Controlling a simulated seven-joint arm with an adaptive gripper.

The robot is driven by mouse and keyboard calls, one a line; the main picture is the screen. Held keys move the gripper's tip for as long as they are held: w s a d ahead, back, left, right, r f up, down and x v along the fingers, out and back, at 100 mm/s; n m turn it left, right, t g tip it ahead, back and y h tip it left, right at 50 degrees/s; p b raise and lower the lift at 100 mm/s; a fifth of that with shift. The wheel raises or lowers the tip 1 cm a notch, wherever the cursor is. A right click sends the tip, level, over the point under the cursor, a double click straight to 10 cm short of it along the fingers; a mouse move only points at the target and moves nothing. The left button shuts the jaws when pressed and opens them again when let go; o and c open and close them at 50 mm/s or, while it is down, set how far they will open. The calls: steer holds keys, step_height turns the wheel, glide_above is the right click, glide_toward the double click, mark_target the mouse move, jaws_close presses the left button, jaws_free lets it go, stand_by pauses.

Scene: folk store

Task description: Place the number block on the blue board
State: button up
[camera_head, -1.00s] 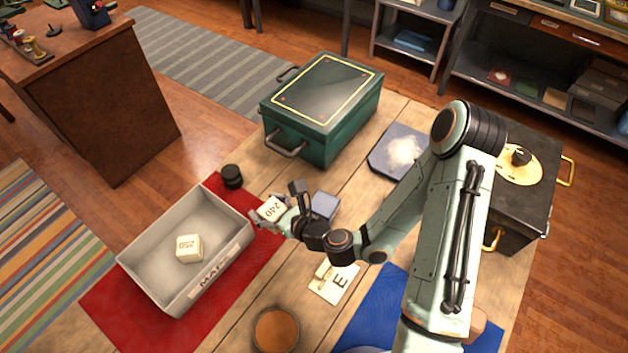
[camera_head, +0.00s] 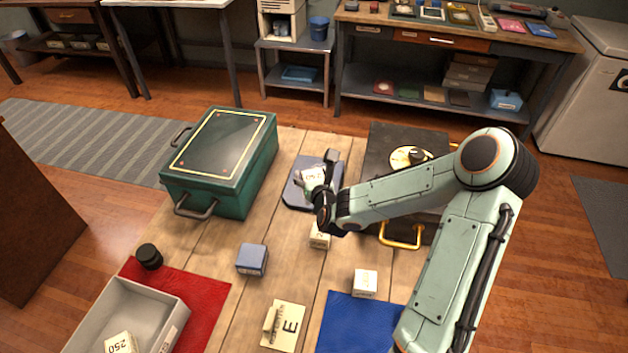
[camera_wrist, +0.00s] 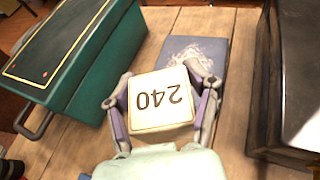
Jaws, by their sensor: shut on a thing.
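My gripper (camera_head: 322,184) is shut on a cream number block (camera_wrist: 160,100) marked 240, which reads upside down in the wrist view. The block also shows in the head view (camera_head: 313,176). My gripper holds it over or close beside the slate-blue board (camera_head: 298,200), which has a white smear on it. In the wrist view the board (camera_wrist: 212,55) shows behind and to the right of the block. The gap between block and board is hard to judge. Another number block (camera_head: 122,344), marked 250, lies in the grey tray (camera_head: 150,298).
A green chest (camera_head: 225,165) stands left of the board and a black box (camera_head: 380,160) stands right.

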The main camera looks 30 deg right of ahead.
steer(key=shift+w+d+r+m+h, duration=0.15)
steer(key=shift+d+m+h, duration=0.1)
steer(key=shift+d, duration=0.35)
steer(key=shift+w+d+m+h, duration=0.15)
steer(key=shift+d+h, duration=0.1)
steer(key=shift+d, duration=0.3)
steer(key=w+d+f, duration=0.1)
steer(key=w+f, duration=0.2)
steer(key=w+d+f, duration=0.2)
steer(key=w+f, duration=0.1)
steer(key=w, duration=0.1)
steer(key=w+d+f, duration=0.2)
steer(key=w+f, duration=0.1)
steer(key=w, duration=0.1)
steer(key=shift+w+d, duration=0.15)
steer(key=shift+d, duration=0.05)
steer(key=shift+w+f, duration=0.15)
steer(key=shift+f, duration=0.1)
steer(key=shift+w+d+f, duration=0.1)
steer(key=shift+f, duration=1.45)
steer(key=o, duration=1.3)
steer(key=shift+f, duration=0.1)
steer(key=shift+c, duration=0.2)
